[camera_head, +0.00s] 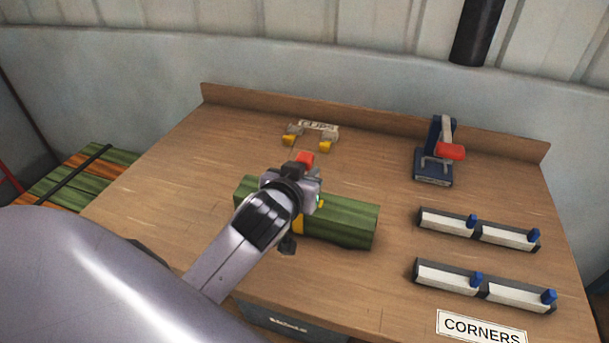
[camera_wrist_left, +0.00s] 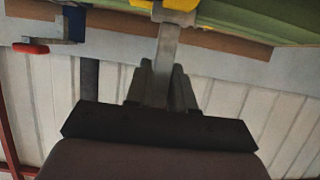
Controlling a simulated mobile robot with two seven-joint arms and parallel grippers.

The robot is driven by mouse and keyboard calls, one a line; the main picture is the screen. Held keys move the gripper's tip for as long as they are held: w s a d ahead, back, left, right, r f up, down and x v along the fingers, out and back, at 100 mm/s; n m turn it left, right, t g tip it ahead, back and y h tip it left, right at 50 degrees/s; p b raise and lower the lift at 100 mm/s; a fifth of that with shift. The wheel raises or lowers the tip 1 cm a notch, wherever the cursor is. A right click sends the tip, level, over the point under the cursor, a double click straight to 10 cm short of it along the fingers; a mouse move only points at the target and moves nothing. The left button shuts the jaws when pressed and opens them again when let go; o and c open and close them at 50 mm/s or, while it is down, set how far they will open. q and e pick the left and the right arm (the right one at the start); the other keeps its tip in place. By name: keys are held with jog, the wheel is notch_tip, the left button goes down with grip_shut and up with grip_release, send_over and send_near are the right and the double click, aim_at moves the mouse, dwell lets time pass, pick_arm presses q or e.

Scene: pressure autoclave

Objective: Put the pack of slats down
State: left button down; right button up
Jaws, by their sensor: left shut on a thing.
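The pack of slats (camera_head: 345,222) is a green bundle with a yellow band near its middle. It lies lengthwise over the middle of the wooden bench (camera_head: 180,185). I cannot tell whether it touches the top or hangs just above it. My left gripper (camera_head: 298,205) is shut on the pack at the yellow band, and my wrist hides part of the bundle. In the left wrist view, the green pack (camera_wrist_left: 265,18) and its yellow band (camera_wrist_left: 178,12) show at the top edge. My right gripper is not in view.
A blue tool with a red handle (camera_head: 450,151) stands at the back right. Two grey holders (camera_head: 478,230) with blue knobs and a CORNERS label (camera_head: 480,328) are at the right. Yellow-grey clips (camera_head: 311,134) lie behind. More green and orange slats (camera_head: 80,172) are left of the bench.

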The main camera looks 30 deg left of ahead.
pick_arm(q)
jog(key=shift+r, duration=0.1)
jog(key=c, duration=1)
grip_release()
jog(key=shift+o, duration=0.2)
jog(key=p+v, duration=0.3)
jog(key=v, duration=0.9)
jog(key=shift+p, duration=0.3)
